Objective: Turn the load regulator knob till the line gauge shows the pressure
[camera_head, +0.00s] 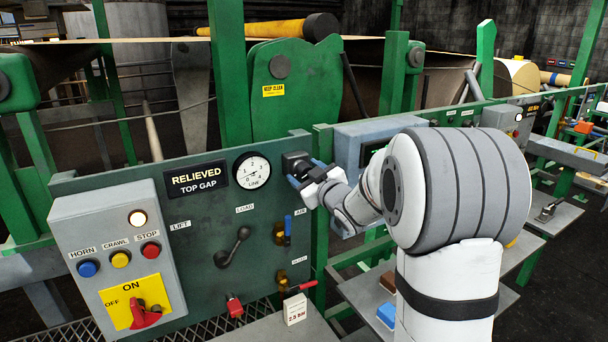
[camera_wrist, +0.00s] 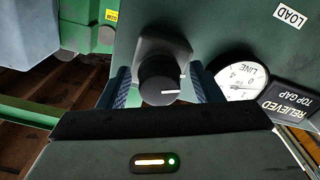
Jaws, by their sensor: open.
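The black load regulator knob (camera_head: 293,158) sticks out of the green panel to the right of the line gauge. In the wrist view the knob (camera_wrist: 158,80) has a white pointer line toward the right. My gripper (camera_head: 306,174) is at the knob, its blue fingers open on either side of it. A small gap shows on at least the left side; contact on the right is unclear. The round white line gauge (camera_head: 252,171) is partly visible in the wrist view (camera_wrist: 241,76). Its needle is too small to read surely.
A "RELIEVED TOP GAP" sign (camera_head: 197,179) is left of the gauge. Below are a black lever (camera_head: 234,246), a blue-handled valve (camera_head: 287,232), a red-handled valve (camera_head: 296,286) and a white card (camera_head: 295,309) marked 2.5. A grey button box (camera_head: 118,262) juts out at left.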

